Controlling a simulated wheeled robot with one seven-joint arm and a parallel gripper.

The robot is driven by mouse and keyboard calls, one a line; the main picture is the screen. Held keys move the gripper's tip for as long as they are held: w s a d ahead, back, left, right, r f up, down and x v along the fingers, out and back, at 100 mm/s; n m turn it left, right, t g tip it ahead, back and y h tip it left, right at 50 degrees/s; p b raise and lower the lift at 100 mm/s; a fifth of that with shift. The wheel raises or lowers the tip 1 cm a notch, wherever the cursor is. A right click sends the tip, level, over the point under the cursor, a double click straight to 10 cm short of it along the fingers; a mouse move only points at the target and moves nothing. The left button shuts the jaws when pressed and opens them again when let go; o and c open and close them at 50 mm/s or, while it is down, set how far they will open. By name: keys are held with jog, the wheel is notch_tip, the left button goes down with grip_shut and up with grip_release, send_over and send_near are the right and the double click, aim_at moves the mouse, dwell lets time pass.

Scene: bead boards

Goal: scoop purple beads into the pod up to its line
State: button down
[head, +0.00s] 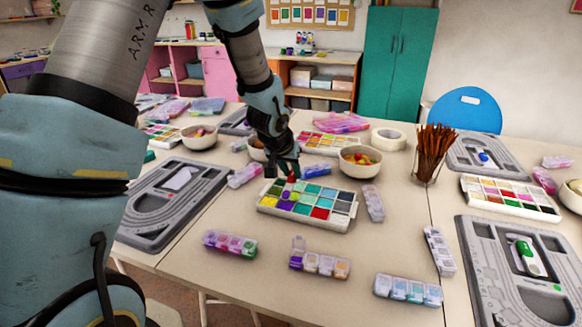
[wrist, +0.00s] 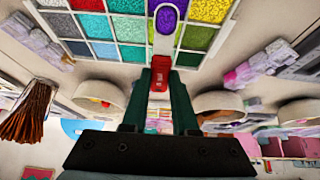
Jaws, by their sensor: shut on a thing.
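My gripper (head: 284,172) is over the far left of the bead tray (head: 336,225), shut on a scoop. In the wrist view the scoop (wrist: 160,69) has a red handle between the dark green fingers and a pale bowl pointing away. Purple (wrist: 166,18) shows inside the bowl's rim; I cannot tell if it is beads in the bowl or the compartment beneath. Purple beads (head: 284,206) show at the tray's left front. A pod strip (head: 320,264) with one lid raised (head: 298,243) stands in front of the tray; its left pod looks purple inside. Its line is too small to see.
Closed pod strips lie at the front left (head: 230,243), front right (head: 407,290) and right (head: 373,203). A bowl (head: 360,163) and a cup of brown sticks (head: 431,153) stand behind. Grey bead boards (head: 180,222) lie at both sides. Bare table lies around the open strip.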

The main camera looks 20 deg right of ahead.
jog(key=shift+w+d+r+g+y+p, duration=0.1)
jog(key=shift+w+d+g+y+p, duration=0.35)
jog(key=shift+p, duration=1.95)
jog(key=shift+w+d+r+g+y+p, duration=0.1)
jog(key=shift+g+y+p, duration=0.55)
jog(key=shift+p, duration=1.7)
jog(key=shift+w+d+r+g+y+p, duration=0.15)
jog(key=shift+r+g+y+p, duration=0.2)
jog(key=shift+p, duration=1.05)
jog(key=shift+w+d+r+g+y+p, duration=0.15)
jog(key=shift+g+y+p, duration=0.15)
jog(key=shift+p, duration=0.3)
